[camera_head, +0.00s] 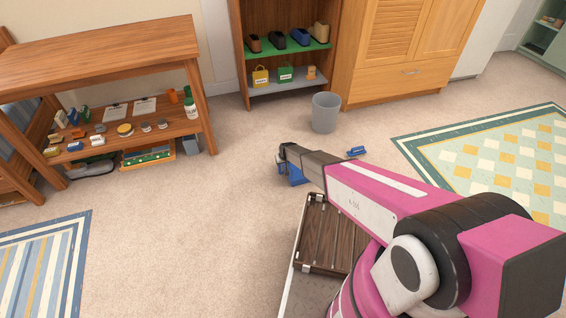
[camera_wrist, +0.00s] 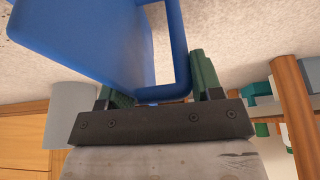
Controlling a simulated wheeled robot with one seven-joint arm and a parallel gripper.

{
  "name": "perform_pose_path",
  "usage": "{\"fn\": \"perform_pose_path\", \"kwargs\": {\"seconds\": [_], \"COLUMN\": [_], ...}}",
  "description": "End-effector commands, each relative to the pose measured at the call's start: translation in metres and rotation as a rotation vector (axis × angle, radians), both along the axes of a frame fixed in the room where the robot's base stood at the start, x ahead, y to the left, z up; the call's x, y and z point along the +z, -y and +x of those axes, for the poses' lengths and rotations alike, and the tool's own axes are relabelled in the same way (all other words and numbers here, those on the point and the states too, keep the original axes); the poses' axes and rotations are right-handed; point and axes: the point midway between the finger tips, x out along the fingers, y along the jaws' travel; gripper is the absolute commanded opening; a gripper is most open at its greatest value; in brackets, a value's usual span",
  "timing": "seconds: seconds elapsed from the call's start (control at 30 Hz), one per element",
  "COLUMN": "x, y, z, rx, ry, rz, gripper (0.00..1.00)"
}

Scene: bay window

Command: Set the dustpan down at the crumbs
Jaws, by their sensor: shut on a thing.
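The blue dustpan (camera_head: 291,175) hangs below the end of my arm in the head view, above the carpet and partly hidden by the arm. It fills the upper left of the wrist view (camera_wrist: 95,40), with its loop handle at the fingers. My gripper (camera_wrist: 160,92) is shut on this handle, with a green-padded finger on either side. In the head view my gripper (camera_head: 287,154) is small and dark. I cannot make out any crumbs on the carpet (camera_head: 215,215).
A small blue object (camera_head: 356,151), perhaps a brush, lies on the carpet right of the dustpan. A grey bin (camera_head: 325,113) stands behind, before an open shelf (camera_head: 290,87). A wooden table (camera_head: 100,45) is at left. Open carpet lies between table and arm.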

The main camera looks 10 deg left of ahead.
Motion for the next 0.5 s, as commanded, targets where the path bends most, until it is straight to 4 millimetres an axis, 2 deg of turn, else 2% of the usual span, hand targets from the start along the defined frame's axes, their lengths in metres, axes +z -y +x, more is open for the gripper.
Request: {"fn": "perform_pose_path", "kwargs": {"seconds": [0.27,0.3,0.37,0.5], "x": [-0.0024,-0.0022,-0.0020,-0.0019], "y": [0.0000,0.0001,0.0001,0.0001], "z": [0.0000,-0.0001,-0.0002,-0.0002], "rx": [0.000,0.000,0.000,0.000], "ry": [0.001,0.000,0.000,0.000], "rz": [0.001,0.000,0.000,0.000], "gripper": [0.10,0.69,0.85,0.85]}}
